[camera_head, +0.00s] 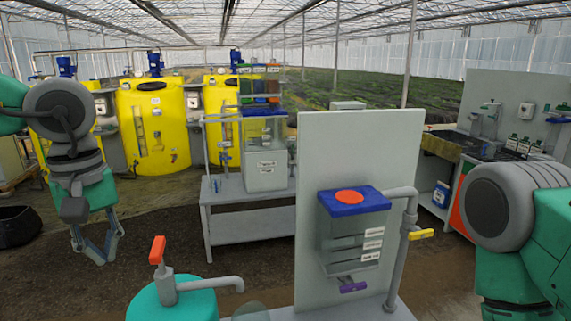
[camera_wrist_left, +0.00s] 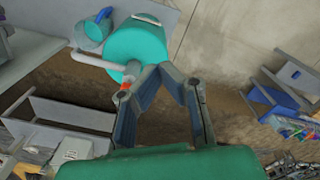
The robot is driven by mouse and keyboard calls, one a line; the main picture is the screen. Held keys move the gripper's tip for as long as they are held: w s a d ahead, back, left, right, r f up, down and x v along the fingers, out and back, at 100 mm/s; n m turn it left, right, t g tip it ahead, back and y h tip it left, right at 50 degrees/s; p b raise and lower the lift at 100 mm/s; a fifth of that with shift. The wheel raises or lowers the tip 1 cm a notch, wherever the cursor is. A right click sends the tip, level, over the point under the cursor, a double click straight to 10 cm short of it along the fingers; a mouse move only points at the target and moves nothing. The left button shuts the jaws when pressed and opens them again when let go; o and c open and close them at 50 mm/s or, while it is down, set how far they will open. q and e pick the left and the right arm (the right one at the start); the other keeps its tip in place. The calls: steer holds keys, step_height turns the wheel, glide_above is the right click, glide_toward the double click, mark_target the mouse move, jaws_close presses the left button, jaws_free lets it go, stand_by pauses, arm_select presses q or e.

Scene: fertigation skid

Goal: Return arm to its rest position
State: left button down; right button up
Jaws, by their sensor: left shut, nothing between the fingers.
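My left gripper (camera_head: 103,258) hangs at the left of the head view, fingers pointing down over the dark ground, with nothing between them. In the left wrist view the same gripper (camera_wrist_left: 174,72) shows its two fingers meeting at their tips. The left arm is bent, with its grey joint high at the left edge. The gripper is apart from the teal drum (camera_head: 172,303), which shows behind the fingers in the left wrist view (camera_wrist_left: 140,40). My right arm shows only as a grey and green link at the right edge; its gripper is out of view.
A grey pump with an orange handle (camera_head: 157,250) stands on the teal drum. A grey panel (camera_head: 345,140) carries a blue-lidded tank (camera_head: 353,200) and a pipe with a yellow handle (camera_head: 421,234). A grey bench (camera_head: 222,217) stands behind. Yellow tanks (camera_head: 152,122) line the back.

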arm_select(q)
steer(key=a+f+m+t+y+b, duration=0.2)
steer(key=f+b, duration=0.3)
steer(key=f, duration=1.3)
steer(key=a+f+m+t+y+b, duration=0.1)
steer(key=f+t+y+b, duration=0.35)
steer(key=f, duration=1.35)
steer(key=s+d+f+m+g+h+b, duration=0.1)
steer(key=s+f+m+h+b, duration=0.15)
steer(key=s+f, duration=0.4)
steer(key=s+d+f+m+g+h+b, duration=0.15)
steer(key=s+f+b, duration=0.25)
steer(key=f, duration=0.5)
steer(key=s+f+m+g+h+b, duration=0.2)
steer(key=s+f, duration=0.4)
steer(key=s, duration=0.6)
steer(key=shift+s+a+g+b, duration=0.3)
steer(key=shift+g+b, duration=0.15)
steer(key=shift+g, duration=0.25)
arm_select(e)
step_height(320, 180, down, 19)
arm_select(q)
steer(key=shift+w+h, duration=0.15)
steer(key=shift+h, duration=0.1)
arm_select(e)
steer(key=shift+s, duration=0.1)
